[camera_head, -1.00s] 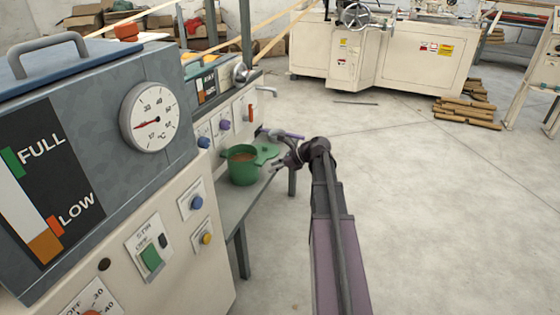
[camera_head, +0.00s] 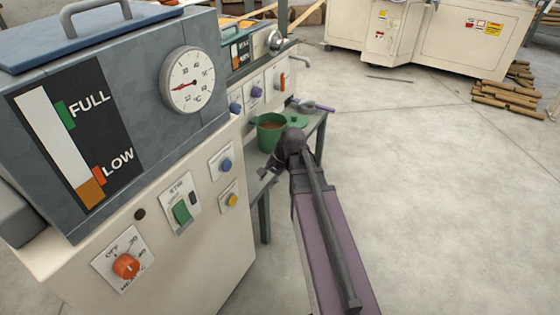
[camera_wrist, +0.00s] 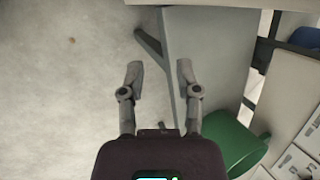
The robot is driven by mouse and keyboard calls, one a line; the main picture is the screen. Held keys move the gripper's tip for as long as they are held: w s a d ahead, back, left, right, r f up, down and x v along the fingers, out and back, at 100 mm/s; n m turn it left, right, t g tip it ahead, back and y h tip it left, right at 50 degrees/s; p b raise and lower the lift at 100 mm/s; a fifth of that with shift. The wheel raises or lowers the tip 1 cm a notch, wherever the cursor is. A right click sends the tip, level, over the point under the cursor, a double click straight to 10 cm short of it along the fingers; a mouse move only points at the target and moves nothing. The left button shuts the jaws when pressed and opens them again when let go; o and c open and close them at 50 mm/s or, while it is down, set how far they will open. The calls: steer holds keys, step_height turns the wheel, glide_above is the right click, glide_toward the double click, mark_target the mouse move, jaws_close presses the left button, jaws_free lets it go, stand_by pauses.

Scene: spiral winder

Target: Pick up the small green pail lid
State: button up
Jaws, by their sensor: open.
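The small green pail lid (camera_head: 297,120) lies on the grey bench, just right of and behind the green pail (camera_head: 268,138). The pail stands open with brown contents. My gripper (camera_head: 268,174) is in front of the pail, by the bench's near part, and partly hidden by my arm. In the wrist view my gripper (camera_wrist: 158,75) is open and empty, its fingers over the floor and the bench edge. The pail (camera_wrist: 232,142) shows there at the lower right. I cannot make out the lid in the wrist view.
The grey bench (camera_head: 318,124) runs along the machine front and also shows in the wrist view (camera_wrist: 215,50). A purple-handled tool (camera_head: 318,107) lies behind the lid. The machine with gauge and knobs (camera_head: 150,190) stands at the left. Open floor (camera_head: 420,170) lies to the right.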

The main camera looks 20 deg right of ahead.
steer(key=s+a+n+g+h, duration=0.2)
steer(key=s+a+n+h, duration=0.2)
steer(key=s+n, duration=0.5)
steer(key=a+n+p, duration=0.1)
steer(key=a+n, duration=0.1)
steer(key=shift+s+a+f+h, duration=0.3)
steer(key=shift+s+a, duration=0.05)
steer(key=shift+a, duration=0.05)
